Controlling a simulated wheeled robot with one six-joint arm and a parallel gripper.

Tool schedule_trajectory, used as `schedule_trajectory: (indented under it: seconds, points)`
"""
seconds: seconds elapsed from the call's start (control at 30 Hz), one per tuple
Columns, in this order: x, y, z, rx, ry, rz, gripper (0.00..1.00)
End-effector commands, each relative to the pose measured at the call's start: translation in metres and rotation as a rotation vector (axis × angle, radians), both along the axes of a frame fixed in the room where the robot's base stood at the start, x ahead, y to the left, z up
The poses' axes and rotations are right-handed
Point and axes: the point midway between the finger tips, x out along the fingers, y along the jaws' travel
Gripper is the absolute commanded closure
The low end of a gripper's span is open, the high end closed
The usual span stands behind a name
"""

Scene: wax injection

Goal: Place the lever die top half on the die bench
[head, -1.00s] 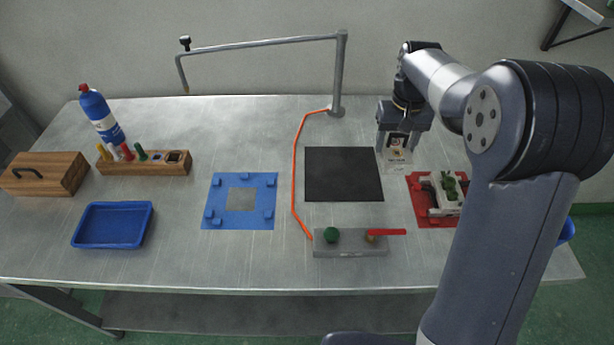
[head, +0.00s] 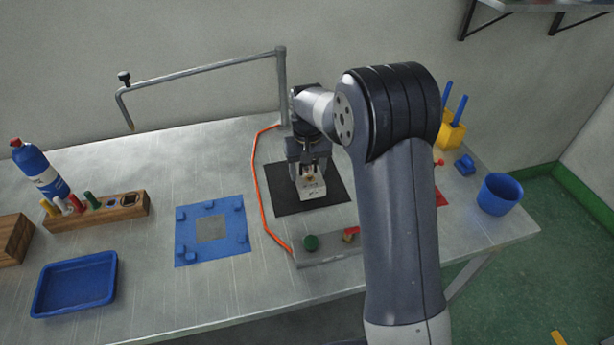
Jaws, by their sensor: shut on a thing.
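My gripper (head: 309,172) is shut on a pale, blocky die half (head: 312,190) with a small dark and brown feature on its face and faint marks below. I take it as the lever die top half. It shows over the black square mat (head: 283,194); whether it touches the mat or hangs above it cannot be told. The blue square plate (head: 183,247), with raised blue blocks around a bare metal centre, lies left of the mat. Which surface is the die bench is not marked. A red mat (head: 440,198) is mostly hidden behind my arm.
A grey bar (head: 325,252) with a green knob and red handle sits in front of the mat. An orange cord (head: 254,190) runs along its left. A pipe stand (head: 282,90) rises behind. A blue tray (head: 75,284) and wooden rack (head: 115,213) stand left; a blue cup (head: 499,194) stands right.

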Motion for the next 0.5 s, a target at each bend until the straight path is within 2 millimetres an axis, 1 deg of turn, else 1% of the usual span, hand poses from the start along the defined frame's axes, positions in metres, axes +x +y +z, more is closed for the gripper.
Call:
schedule_trajectory:
  seconds: [0.13,0.2,0.5]
  points:
    - [0.000,0.000,-0.020,0.000,0.001,0.000,0.87]
    - [0.000,0.000,-0.026,0.000,0.000,0.000,0.87]
    - [0.001,0.000,-0.029,0.001,-0.003,0.000,0.87]
